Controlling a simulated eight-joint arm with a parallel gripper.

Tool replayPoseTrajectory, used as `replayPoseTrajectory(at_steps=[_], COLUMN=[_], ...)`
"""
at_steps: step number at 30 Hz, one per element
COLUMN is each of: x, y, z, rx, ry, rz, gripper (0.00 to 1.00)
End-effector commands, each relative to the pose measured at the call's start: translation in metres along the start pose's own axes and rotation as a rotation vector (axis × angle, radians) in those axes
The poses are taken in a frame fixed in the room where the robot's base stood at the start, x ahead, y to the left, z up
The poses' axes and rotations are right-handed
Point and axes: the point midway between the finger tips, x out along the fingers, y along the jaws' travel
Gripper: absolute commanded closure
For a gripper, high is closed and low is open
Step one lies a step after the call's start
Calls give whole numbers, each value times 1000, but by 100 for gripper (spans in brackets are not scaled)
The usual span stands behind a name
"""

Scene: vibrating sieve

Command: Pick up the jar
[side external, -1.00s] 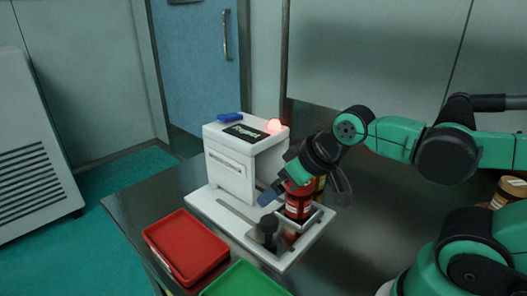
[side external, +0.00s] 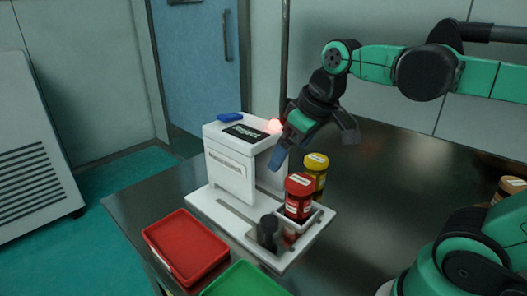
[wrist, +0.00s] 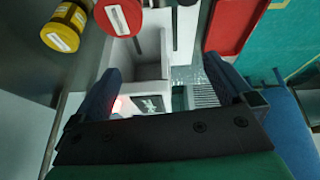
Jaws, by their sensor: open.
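A red jar (side external: 298,196) with a red lid and white label stands upright in the square white holder of the sieve machine. It also shows at the top of the wrist view (wrist: 118,16). A yellow jar (side external: 317,171) stands just behind it, partly hidden by the red jar; it shows at the top left of the wrist view (wrist: 62,26). My gripper (side external: 313,148) is open and empty, above the jars and apart from them. Its two fingers (wrist: 160,72) stand wide apart in the wrist view.
The white sieve machine (side external: 230,176) has a glowing red light (side external: 273,127). A red tray (side external: 186,245) and a green tray (side external: 243,281) lie at the front. A brown jar (side external: 507,188) is at right. The dark table is clear behind.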

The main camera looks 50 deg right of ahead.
Motion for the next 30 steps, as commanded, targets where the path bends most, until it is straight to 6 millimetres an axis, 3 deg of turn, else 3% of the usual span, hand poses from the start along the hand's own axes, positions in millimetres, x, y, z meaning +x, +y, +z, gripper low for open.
replayPoseTrajectory(at_steps=[11,19,30], x=[13,68,97], y=[59,52,50], z=[-3,22,34], rx=[-117,-119,-118], ry=[-305,-297,-295], rz=[-100,-96,-96], gripper=[0,0,0])
